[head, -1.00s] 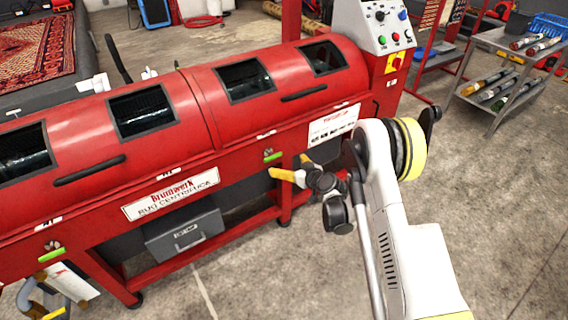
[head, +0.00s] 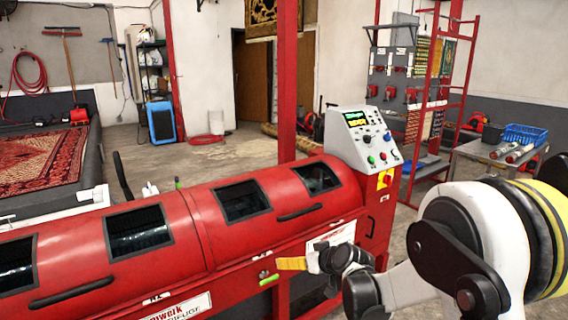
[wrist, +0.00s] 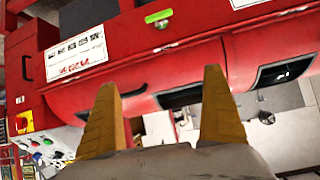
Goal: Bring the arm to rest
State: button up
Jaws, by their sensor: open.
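My gripper (wrist: 163,120) shows in the wrist view with its two yellow fingers spread apart and nothing between them. In the head view my gripper (head: 290,263) is seen from the side, in front of the red rug centrifuge (head: 190,235), near its lower right front. I cannot tell whether the fingers touch the machine. In the wrist view the centrifuge (wrist: 190,60) appears turned over behind the fingers.
The control panel (head: 366,138) stands on the centrifuge's right end. A red post (head: 287,80) rises behind it. A cart (head: 485,152) with a blue basket (head: 524,134) stands at the right. A patterned rug (head: 45,158) lies at the left.

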jog(key=s+d+r+m+h, duration=0.1)
jog(key=s+d+r, duration=0.1)
jog(key=s+r, duration=0.3)
jog(key=s+d+r+m+g+h, duration=0.1)
jog(key=s+d+r, duration=0.1)
jog(key=s, duration=0.4)
jog(key=s+d+r+h, duration=0.1)
jog(key=s+d+r, duration=0.25)
jog(key=s, duration=0.25)
jog(key=s+d+m+h, duration=0.1)
jog(key=s+d, duration=0.2)
jog(key=s, duration=0.6)
jog(key=s+d+m+g+h, duration=0.1)
jog(key=s+d+m, duration=0.1)
jog(key=s, duration=0.8)
jog(key=shift+s+d+f+g+h, duration=0.3)
jog(key=shift+d, duration=0.45)
